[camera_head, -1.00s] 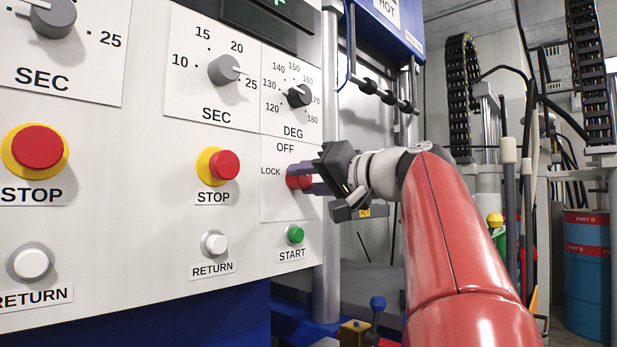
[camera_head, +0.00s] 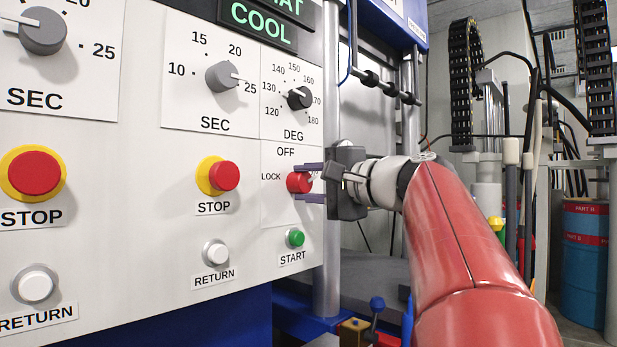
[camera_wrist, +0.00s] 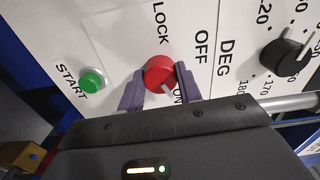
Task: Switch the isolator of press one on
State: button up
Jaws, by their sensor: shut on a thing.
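The isolator is a red rotary knob (camera_head: 298,182) at the right edge of the white panel, with OFF above it and LOCK to its left. My gripper (camera_head: 311,182) reaches in from the right, one purple finger above the knob and one below. In the wrist view my gripper (camera_wrist: 158,88) has its fingers on both sides of the knob, shut on it.
The green START button (camera_head: 295,238) is close below the knob, and the black DEG dial (camera_head: 299,97) is above. A red STOP button (camera_head: 224,176) and a white RETURN button (camera_head: 216,252) are to the left. A vertical metal post (camera_head: 328,260) stands beside the panel edge.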

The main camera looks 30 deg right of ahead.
jog(key=shift+m, duration=0.4)
jog(key=o, duration=1)
jog(key=v, duration=0.8)
jog(key=shift+b, duration=0.3)
